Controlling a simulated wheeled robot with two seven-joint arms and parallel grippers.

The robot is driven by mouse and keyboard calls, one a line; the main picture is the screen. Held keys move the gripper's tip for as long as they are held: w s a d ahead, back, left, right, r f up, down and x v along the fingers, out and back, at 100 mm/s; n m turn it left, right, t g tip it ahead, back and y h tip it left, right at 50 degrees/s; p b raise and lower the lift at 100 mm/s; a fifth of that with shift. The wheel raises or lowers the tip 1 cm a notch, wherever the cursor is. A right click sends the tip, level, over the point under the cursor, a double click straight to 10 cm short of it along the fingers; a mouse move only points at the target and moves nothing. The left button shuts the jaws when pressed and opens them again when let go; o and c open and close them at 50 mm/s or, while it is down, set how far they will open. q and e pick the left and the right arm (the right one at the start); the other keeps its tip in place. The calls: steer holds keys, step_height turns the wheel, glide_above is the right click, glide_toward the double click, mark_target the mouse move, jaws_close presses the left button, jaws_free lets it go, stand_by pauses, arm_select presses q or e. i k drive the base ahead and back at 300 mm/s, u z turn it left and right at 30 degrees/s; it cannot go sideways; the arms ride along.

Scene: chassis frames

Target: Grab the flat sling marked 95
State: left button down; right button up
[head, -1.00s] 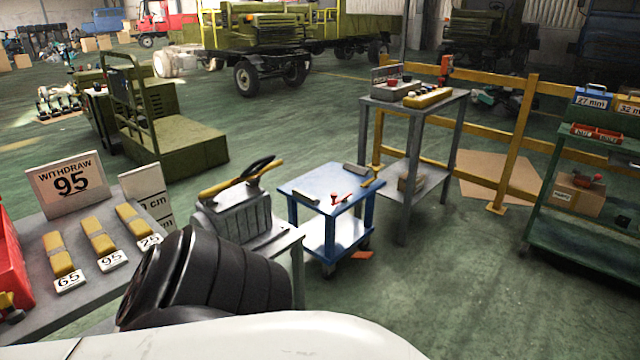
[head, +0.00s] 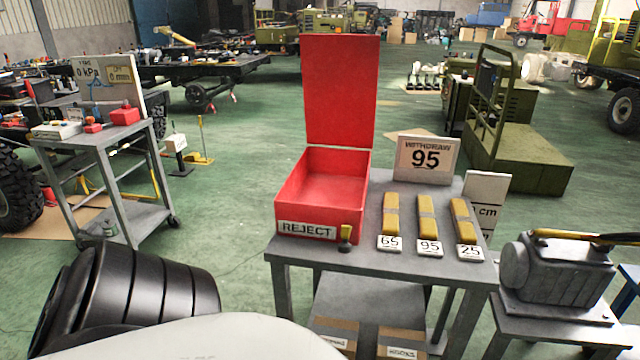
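Three yellow flat slings with grey bands lie side by side on a grey table (head: 300,250). The middle sling (head: 427,217) has the label 95 (head: 429,248) at its near end. The left sling (head: 391,213) is labelled 65, and the right sling (head: 461,217) is labelled 25. A sign (head: 426,158) reading WITHDRAW 95 stands behind them.
An open red REJECT box (head: 325,185) stands left of the slings, with a small yellow-handled tool (head: 346,238) before it. A grey machine (head: 557,270) stands on a lower stand to the right. Another grey table (head: 95,140) is at left.

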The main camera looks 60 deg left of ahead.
mark_target(428, 246)
steer(key=u, duration=1.75)
steer(key=i, duration=0.1)
steer(key=z, duration=0.05)
